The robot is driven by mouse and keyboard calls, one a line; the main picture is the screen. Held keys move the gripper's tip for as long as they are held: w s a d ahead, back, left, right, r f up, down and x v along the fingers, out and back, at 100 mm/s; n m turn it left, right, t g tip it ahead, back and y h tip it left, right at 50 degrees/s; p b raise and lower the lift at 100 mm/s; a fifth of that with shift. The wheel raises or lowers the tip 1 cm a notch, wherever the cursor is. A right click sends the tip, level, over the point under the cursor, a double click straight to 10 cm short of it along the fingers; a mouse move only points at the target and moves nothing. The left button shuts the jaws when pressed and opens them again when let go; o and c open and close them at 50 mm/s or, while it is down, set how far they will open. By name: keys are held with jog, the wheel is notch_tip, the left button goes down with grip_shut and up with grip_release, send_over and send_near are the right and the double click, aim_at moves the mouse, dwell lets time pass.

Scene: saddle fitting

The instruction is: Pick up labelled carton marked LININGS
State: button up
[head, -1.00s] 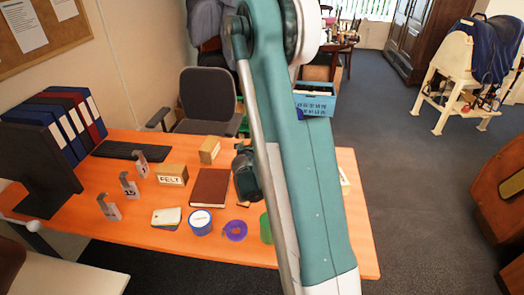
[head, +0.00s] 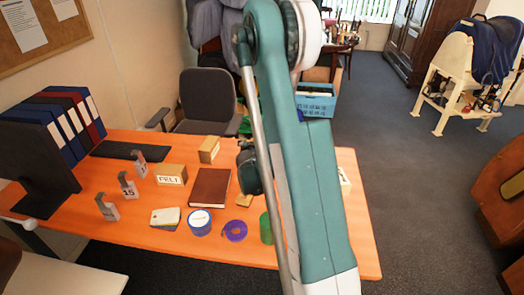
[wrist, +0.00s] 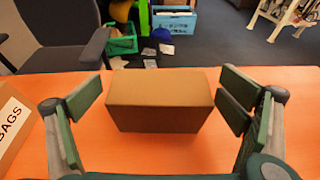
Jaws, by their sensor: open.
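A plain brown carton (wrist: 160,100) stands on the orange desk between the two fingers of my gripper (wrist: 165,92) in the wrist view. The fingers are open, with a gap on each side of the carton. No label shows on its visible faces, so I cannot tell whether it is LININGS. A carton marked BAGS (wrist: 12,122) is cut off at the left edge. A white-labelled carton (head: 344,180) is mostly hidden behind my arm. My gripper's fingers are hidden there.
The desk (head: 130,228) also holds a brown book (head: 210,188), a round tin (head: 199,222), purple tape (head: 234,231), several numbered stands, binders (head: 60,125) and a monitor (head: 40,170). A grey chair (head: 208,100) stands behind the desk.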

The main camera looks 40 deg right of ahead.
jog(key=c, duration=1.2)
jog(key=shift+r, duration=0.1)
jog(key=shift+r+p, duration=1.35)
jog(key=shift+r, duration=3.55)
